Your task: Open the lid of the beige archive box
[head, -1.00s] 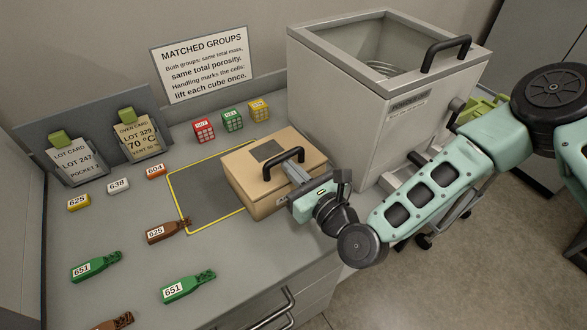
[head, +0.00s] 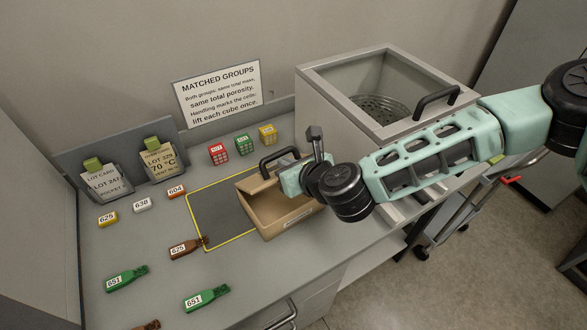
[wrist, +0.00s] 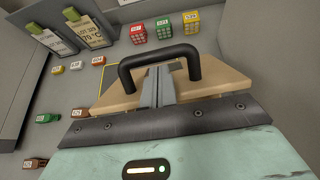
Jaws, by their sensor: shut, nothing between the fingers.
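The beige archive box (head: 290,229) stands on the counter in the head view, its inside partly visible from the front. Its lid is raised and tilted back, with the black handle (head: 280,160) at the upper side; my gripper hides much of the lid. In the wrist view the lid (wrist: 112,98) lies just beyond my gripper (wrist: 158,72), and the black handle (wrist: 160,54) arches around the fingers. The fingers are shut with nothing between them, at the handle's opening. Whether they touch the lid or handle I cannot tell.
A yellow-outlined dark mat (head: 222,215) lies left of the box. Red, green and yellow cubes (head: 243,145) stand at the back. Several numbered tags and green and brown pieces (head: 205,297) lie left and in front.

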